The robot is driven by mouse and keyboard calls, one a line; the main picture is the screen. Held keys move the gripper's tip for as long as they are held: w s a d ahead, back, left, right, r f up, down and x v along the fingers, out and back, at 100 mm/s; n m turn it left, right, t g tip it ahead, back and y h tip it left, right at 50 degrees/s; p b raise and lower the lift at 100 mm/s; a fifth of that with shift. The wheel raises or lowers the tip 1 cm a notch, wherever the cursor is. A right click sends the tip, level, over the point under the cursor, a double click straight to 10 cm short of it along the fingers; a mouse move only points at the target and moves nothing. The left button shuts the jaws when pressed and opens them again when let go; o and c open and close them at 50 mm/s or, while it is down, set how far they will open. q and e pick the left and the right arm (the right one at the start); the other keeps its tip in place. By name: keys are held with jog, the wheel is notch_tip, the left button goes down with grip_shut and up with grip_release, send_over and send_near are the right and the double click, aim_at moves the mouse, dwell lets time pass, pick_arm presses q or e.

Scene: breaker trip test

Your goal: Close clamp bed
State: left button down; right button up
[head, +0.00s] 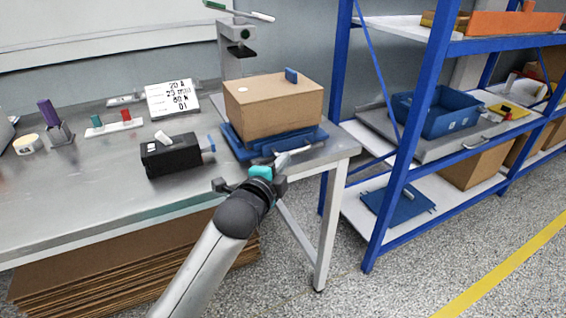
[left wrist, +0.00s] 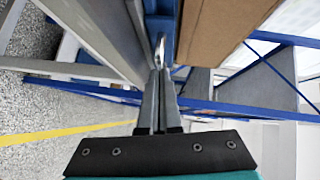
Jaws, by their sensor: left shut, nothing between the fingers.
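The blue clamp bed (head: 232,146) sits at the right end of the metal bench, with a brown box (head: 274,105) on it. My left gripper (head: 284,160) is at the bed's front side, low beside the bench's front edge. In the left wrist view its fingers (left wrist: 158,74) are together and empty. A shiny metal bar (left wrist: 161,48) on the blue bed (left wrist: 160,22) lies just ahead of the fingertips. I cannot tell whether they touch it. The box hides most of the bed's top. My right gripper is not in view.
A black device (head: 172,156) stands left of the bed. A label card (head: 170,98) and a grey stand (head: 237,50) are behind. A blue shelf rack (head: 412,130) with a blue bin (head: 436,114) stands to the right, across a floor gap. The bench's front left is clear.

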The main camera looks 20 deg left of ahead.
aim_at(263, 144)
pick_arm(q)
jog(key=w+a, duration=0.3)
jog(key=w+a+p, duration=0.1)
jog(key=w+a, duration=0.2)
jog(key=a, duration=0.1)
jog(key=shift+a, duration=0.15)
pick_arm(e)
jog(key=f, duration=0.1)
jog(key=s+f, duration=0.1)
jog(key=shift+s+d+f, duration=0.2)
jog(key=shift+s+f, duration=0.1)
pick_arm(q)
jog(key=shift+p, duration=0.3)
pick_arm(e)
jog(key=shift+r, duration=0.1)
